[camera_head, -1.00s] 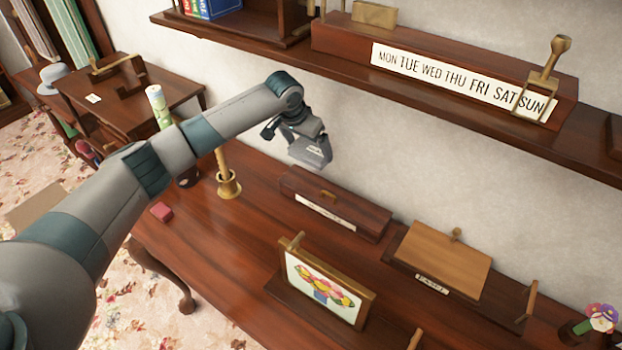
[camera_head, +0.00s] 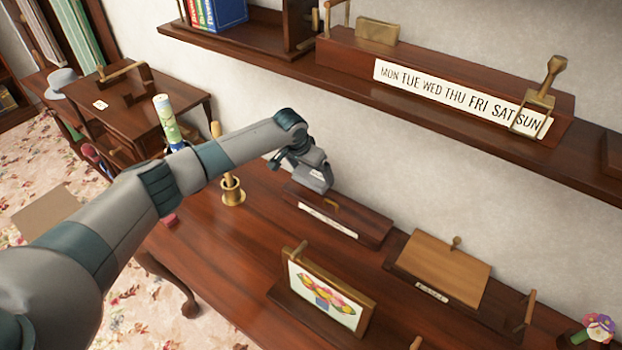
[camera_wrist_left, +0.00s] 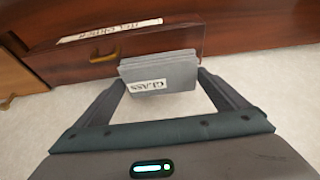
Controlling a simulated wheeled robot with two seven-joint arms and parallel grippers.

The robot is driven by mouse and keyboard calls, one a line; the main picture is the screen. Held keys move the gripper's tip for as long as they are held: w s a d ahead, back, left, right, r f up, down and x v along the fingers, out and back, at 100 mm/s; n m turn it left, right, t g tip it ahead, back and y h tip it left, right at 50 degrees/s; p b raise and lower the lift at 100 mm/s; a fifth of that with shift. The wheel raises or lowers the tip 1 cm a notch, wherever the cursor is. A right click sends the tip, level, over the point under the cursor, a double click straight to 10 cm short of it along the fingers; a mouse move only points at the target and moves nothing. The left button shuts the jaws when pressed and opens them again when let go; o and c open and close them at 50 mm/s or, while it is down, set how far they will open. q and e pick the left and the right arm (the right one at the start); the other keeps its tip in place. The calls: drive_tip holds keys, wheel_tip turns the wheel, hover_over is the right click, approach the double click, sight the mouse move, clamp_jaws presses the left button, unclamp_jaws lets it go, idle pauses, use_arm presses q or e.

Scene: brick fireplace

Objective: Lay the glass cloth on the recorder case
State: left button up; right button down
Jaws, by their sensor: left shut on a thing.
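The glass cloth (camera_head: 319,180) is a small grey folded cloth with a white label. In the left wrist view the cloth (camera_wrist_left: 160,72) reads GLASS and sits between my fingertips. My left gripper (camera_head: 306,165) is shut on it; the gripper also shows in the left wrist view (camera_wrist_left: 160,82). The recorder case (camera_head: 350,214) is a long dark wooden box with a white label and a brass handle, on the desk by the wall. The case (camera_wrist_left: 135,42) lies just beyond the cloth in the left wrist view. The cloth is at the case's left end; I cannot tell whether they touch. My right gripper is out of view.
A brass holder (camera_head: 231,190) stands on the desk (camera_head: 215,260) left of the case. A framed flower picture (camera_head: 322,298) stands in front, and a wooden easel-like board (camera_head: 440,265) lies to the right. A wall shelf (camera_head: 360,90) with a weekday box overhangs behind.

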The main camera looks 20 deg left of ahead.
sight(309, 177)
use_arm(q)
drive_tip(key=shift+f, duration=0.1)
wheel_tip(309, 177, down, 3)
drive_tip(key=shift+r+p, duration=0.2)
drive_tip(key=shift+p, duration=0.45)
drive_tip(key=shift+f, duration=0.45)
drive_tip(key=o, duration=0.6)
drive_tip(key=shift+f, duration=0.1)
drive_tip(key=shift+o, duration=0.2)
drive_tip(key=b+v, duration=0.4)
drive_tip(key=v, duration=0.8)
